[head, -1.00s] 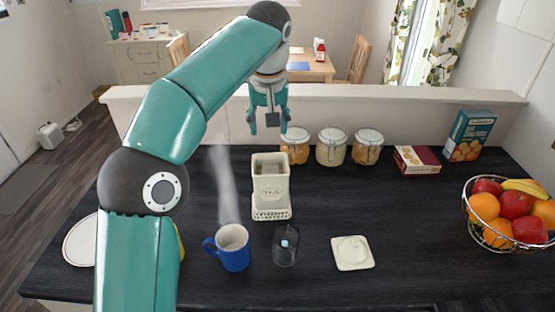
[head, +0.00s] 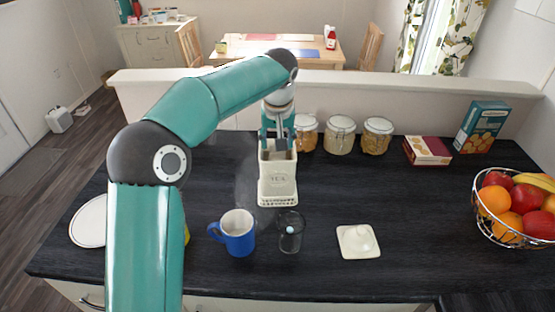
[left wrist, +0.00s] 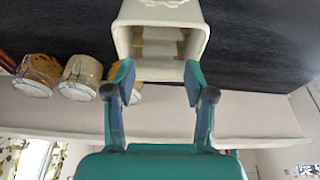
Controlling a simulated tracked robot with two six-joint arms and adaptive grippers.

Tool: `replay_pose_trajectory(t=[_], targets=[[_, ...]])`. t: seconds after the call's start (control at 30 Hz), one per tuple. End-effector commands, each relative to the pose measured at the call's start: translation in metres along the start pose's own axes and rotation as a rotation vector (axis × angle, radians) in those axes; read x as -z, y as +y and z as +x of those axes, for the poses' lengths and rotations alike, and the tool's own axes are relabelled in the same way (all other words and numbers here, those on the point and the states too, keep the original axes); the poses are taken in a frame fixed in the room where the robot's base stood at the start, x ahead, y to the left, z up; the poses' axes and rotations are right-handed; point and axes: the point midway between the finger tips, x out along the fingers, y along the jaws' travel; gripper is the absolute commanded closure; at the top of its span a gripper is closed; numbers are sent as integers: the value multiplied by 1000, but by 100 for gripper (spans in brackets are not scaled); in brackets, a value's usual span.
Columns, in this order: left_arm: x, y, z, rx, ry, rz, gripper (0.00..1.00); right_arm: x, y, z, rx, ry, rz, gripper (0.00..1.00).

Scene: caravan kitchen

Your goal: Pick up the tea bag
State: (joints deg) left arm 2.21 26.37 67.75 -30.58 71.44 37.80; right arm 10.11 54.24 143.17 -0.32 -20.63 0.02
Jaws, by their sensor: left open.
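A cream canister marked TEA (head: 278,185) stands open on the dark worktop behind the mug; its open mouth also shows at the top of the left wrist view (left wrist: 122,38). Small tan shapes (left wrist: 181,44) show inside it; they may be tea bags, but I cannot tell single ones apart. My left gripper (head: 278,146) is at the canister's mouth in the head view. In the left wrist view the gripper (left wrist: 157,78) is open, its two fingers apart near the rim with nothing between them. My right gripper is not in view.
A steaming blue mug (head: 238,238), a clear glass (head: 291,238) and a square cream lid (head: 352,247) stand in front. Several jars (head: 341,137) line the low wall behind. Boxes (head: 427,152) and a fruit basket (head: 497,232) are at right.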

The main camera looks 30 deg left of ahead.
Motion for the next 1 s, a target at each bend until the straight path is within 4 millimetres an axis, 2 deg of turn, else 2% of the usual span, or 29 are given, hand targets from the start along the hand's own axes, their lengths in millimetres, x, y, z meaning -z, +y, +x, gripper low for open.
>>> replay_pose_trajectory(t=[0.2, 0.33, 0.57, 0.7, 1.0], targets=[[0, 0, 31, 3, -5, 0, 46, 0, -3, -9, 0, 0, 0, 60], [0, 0, 43, 2, -4, 1, 46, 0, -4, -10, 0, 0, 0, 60], [0, 0, 45, 1, -2, 0, 46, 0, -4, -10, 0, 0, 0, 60], [0, 0, 45, 1, -2, 0, 62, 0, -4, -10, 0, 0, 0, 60], [0, 0, 44, 1, -2, 1, 62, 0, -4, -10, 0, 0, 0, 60]])
